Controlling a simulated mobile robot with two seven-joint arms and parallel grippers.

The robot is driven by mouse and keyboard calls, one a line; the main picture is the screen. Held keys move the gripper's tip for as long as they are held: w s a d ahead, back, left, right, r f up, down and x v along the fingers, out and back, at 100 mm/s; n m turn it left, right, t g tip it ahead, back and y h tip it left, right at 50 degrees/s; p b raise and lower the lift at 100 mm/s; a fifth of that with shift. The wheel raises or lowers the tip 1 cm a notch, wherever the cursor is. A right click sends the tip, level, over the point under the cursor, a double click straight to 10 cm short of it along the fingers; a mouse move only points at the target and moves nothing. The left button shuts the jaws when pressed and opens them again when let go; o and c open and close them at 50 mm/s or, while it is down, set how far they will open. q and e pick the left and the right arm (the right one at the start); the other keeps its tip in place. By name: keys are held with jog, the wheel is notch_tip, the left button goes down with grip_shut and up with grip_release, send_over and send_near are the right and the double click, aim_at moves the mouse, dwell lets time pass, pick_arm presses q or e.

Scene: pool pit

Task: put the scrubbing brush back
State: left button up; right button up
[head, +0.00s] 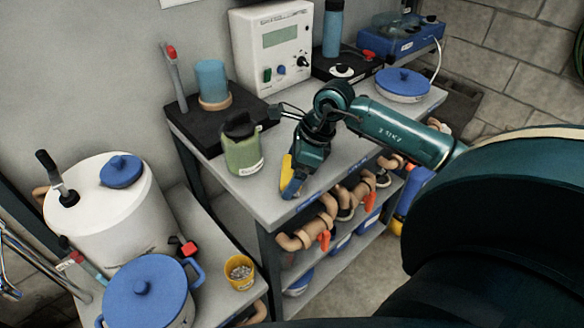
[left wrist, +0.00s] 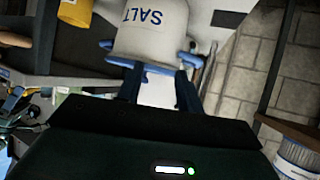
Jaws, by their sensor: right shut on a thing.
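My right gripper (head: 293,186) is low over the front part of the grey worktop, pointing down. It is shut on a small yellow thing (head: 286,167), which looks like the scrubbing brush; the fingers hide much of it, so its full shape cannot be told. Whether it touches the worktop is unclear. My left gripper (left wrist: 158,92) shows only in the left wrist view, with its fingers apart and nothing clearly between them. Beyond them is a white pot marked SALT (left wrist: 150,35) with blue handles.
A green jar (head: 242,155) stands just left of my right gripper. A dark tray (head: 205,125) behind it bears a blue cup (head: 212,80) and an upright red-tipped tool (head: 174,75). A blue-lidded pan (head: 402,84) is farther right. Worktop right of the gripper is clear.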

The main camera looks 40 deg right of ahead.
pick_arm(q)
jog(key=shift+f, duration=0.15)
pick_arm(e)
jog(key=shift+f+b, duration=0.25)
jog(key=shift+b, duration=0.05)
jog(key=o, duration=0.7)
jog(key=shift+r, duration=0.1)
pick_arm(q)
jog(key=shift+d, duration=0.1)
pick_arm(e)
jog(key=shift+r+p, duration=0.2)
jog(key=shift+p, duration=0.1)
jog(key=shift+d+r, duration=0.15)
jog(key=shift+r, duration=0.1)
pick_arm(q)
jog(key=shift+w+d+h+b, duration=0.15)
jog(key=shift+h+b, duration=0.15)
jog(key=shift+b, duration=0.5)
pick_arm(e)
jog(key=v, duration=1.1)
jog(key=shift+s+r, duration=0.1)
jog(key=shift+r, duration=0.15)
pick_arm(q)
jog(key=shift+f, duration=0.1)
